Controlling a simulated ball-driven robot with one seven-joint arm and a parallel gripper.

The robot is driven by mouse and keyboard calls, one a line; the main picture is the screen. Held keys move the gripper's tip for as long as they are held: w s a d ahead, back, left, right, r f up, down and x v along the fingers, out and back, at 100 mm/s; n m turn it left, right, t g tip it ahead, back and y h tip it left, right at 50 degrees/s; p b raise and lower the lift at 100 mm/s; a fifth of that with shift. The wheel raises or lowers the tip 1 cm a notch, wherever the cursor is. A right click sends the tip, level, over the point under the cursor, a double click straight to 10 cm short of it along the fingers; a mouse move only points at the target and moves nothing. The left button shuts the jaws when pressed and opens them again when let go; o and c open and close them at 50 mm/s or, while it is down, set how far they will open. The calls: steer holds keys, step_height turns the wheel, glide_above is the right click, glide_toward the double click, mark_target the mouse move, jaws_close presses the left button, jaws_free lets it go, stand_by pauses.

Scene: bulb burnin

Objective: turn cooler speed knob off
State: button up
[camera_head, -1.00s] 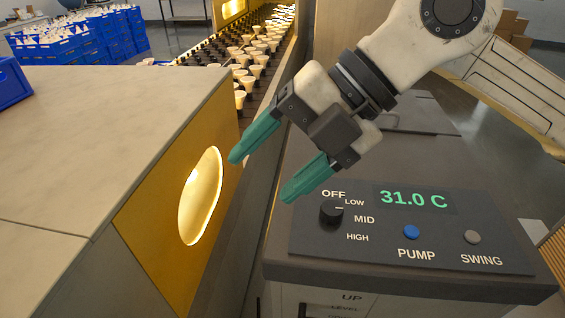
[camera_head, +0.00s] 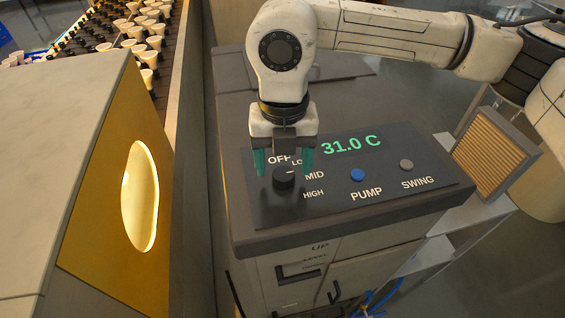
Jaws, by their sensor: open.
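The black cooler speed knob (camera_head: 283,178) sits on the dark control panel (camera_head: 330,205) on top of the cooler. OFF, LOW, MID and HIGH labels surround it; LOW is partly hidden by my gripper. Which label the knob points to is hard to tell now. My gripper (camera_head: 283,168) points down over the knob, with one green finger on its left and one on its right. The fingers are apart, and I cannot tell whether either touches the knob.
A blue PUMP button (camera_head: 357,175), a grey SWING button (camera_head: 406,165) and a green 31.0 C display (camera_head: 351,145) are to the right. A yellow panel with a glowing round opening (camera_head: 140,197) stands left. A conveyor with bulbs (camera_head: 146,55) runs behind it.

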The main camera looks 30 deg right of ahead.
mark_target(283, 177)
steer(key=shift+f, duration=1.15)
steer(key=shift+c, duration=0.4)
steer(key=c, duration=1)
